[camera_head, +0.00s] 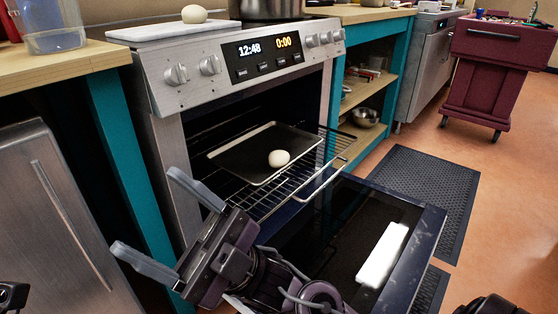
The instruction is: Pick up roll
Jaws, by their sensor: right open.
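One pale, round roll (279,158) sits on a dark baking tray (235,153) on the pulled-out oven rack. Another pale, round roll (194,14) sits on a white board on top of the stove at the left. My right gripper (143,209) is open and empty, its two grey fingers spread and pointing left. It is in front of the oven, to the lower left of the tray, apart from both rolls. My left gripper is not clearly in view.
The wire rack (300,184) sticks out of the oven. A pot (275,8) stands on the stove. A maroon cart (495,70) is at the back right.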

